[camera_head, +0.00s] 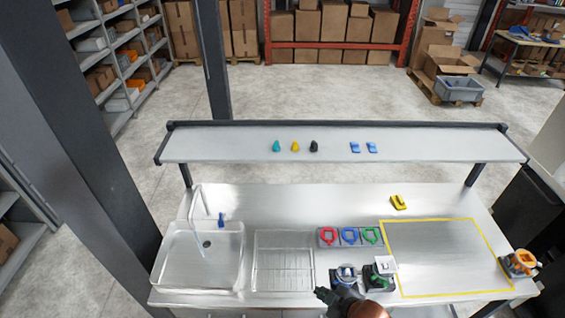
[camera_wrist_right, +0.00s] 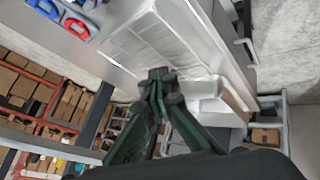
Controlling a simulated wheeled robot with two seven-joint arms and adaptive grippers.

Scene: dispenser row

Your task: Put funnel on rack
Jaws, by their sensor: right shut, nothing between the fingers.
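A wire drying rack (camera_head: 284,262) lies in the counter right of the sink; I see nothing on it. It also shows in the wrist view (camera_wrist_right: 140,42). I cannot pick out a funnel for certain. Small teal (camera_head: 276,146), yellow (camera_head: 295,146) and black (camera_head: 314,146) tapered pieces stand on the upper shelf. My right gripper (camera_head: 323,293) is near the rack's front right corner. Its fingers (camera_wrist_right: 158,75) are shut and empty. My left gripper is out of view.
A sink (camera_head: 200,258) with a tall faucet is left. Dark-based devices with blue (camera_head: 346,272) and green (camera_head: 377,279) parts stand near my right gripper. The yellow-outlined area (camera_head: 445,256) is clear. An orange device (camera_head: 520,263) stands at the right edge.

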